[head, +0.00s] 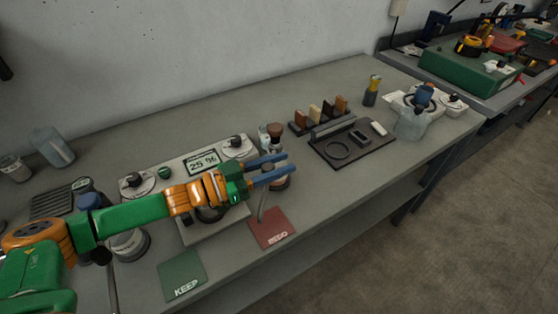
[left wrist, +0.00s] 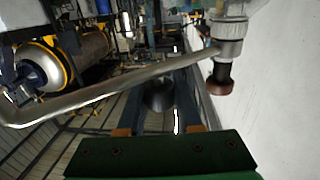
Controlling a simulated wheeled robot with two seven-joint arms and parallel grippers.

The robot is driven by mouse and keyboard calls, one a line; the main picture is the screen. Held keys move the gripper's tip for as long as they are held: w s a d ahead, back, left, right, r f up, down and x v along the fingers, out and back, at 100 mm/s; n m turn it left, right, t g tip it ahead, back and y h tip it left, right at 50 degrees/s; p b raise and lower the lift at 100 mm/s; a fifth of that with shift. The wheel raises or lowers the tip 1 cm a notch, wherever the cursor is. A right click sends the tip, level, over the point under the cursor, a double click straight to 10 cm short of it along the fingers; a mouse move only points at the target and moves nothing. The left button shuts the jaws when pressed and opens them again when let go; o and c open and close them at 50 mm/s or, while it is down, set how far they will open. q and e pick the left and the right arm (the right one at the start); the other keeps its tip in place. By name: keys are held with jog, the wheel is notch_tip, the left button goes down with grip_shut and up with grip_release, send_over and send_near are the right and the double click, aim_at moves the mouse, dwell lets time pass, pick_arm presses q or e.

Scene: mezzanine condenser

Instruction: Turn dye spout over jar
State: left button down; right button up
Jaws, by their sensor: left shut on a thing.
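The dye spout is a bent metal tube (left wrist: 110,88) that crosses the left wrist view, from a metal fitting (left wrist: 230,40) at upper right to a bend at far left. A thin part of the tube (head: 262,207) shows in the head view below my gripper. My left gripper (head: 282,168) has its blue fingers at a brown-topped post (head: 274,131), partly hidden behind them. In the left wrist view, the fingers (left wrist: 158,108) lie at the tube, and I take them as shut on it. I cannot tell which vessel is the jar. My right gripper is out of view.
A green KEEP card (head: 181,275) and a red card (head: 270,228) lie at the bench front. A panel (head: 168,172) reading about 25 % stands behind my arm. A black tray (head: 352,151) and a clear vessel (head: 410,126) are to the right. Bare bench lies behind the panel.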

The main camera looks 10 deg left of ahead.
pick_arm(q)
jog(key=shift+r, duration=0.1)
jog(key=c, duration=0.6)
grip_release()
jog(key=shift+w+d, duration=0.2)
jog(key=shift+w, duration=0.05)
jog(key=b+v, duration=0.2)
jog(key=v, duration=0.5)
